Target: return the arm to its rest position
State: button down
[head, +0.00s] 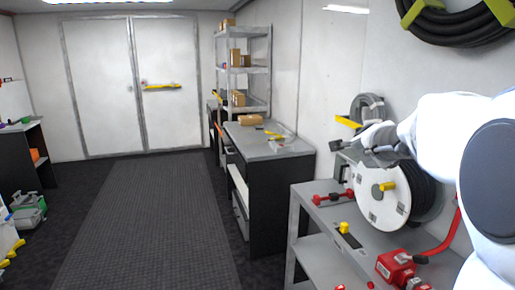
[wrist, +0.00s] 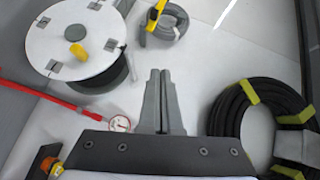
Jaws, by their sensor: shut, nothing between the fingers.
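My white arm (head: 450,140) reaches in from the right in the head view. My gripper (head: 352,146) is at its end, above the grey bench and beside the hose reel (head: 382,196). In the wrist view my gripper (wrist: 164,75) shows its two grey fingers pressed together, with nothing between them. The hose reel (wrist: 85,30) with its white disc and yellow knob shows at the upper left there. The gripper looks apart from the reel.
A grey bench (head: 318,214) carries a red device (head: 396,268) and a yellow-capped fitting (head: 343,228). A black hose coil (head: 455,28) hangs on the wall, also in the wrist view (wrist: 228,125). A coiled grey hose (head: 368,107) is behind my gripper. The dark floor mat (head: 150,220) is clear.

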jog(key=s+a+f+n+g+y, duration=0.3)
jog(key=s+a+n+y, duration=0.5)
jog(key=s+a+n, duration=0.65)
jog(key=s+a+f+n+g, duration=0.1)
jog(key=s+f+n+g, duration=0.2)
jog(key=s, duration=0.8)
jog(key=s+f+n+g+h+p, duration=0.1)
jog(key=s+f+n+g, duration=0.1)
jog(key=s+f, duration=0.6)
jog(key=s+n, duration=0.1)
jog(key=s, duration=0.2)
jog(key=shift+s+a+g, duration=0.3)
jog(key=shift+a+g, duration=0.05)
jog(key=shift+g, duration=0.05)
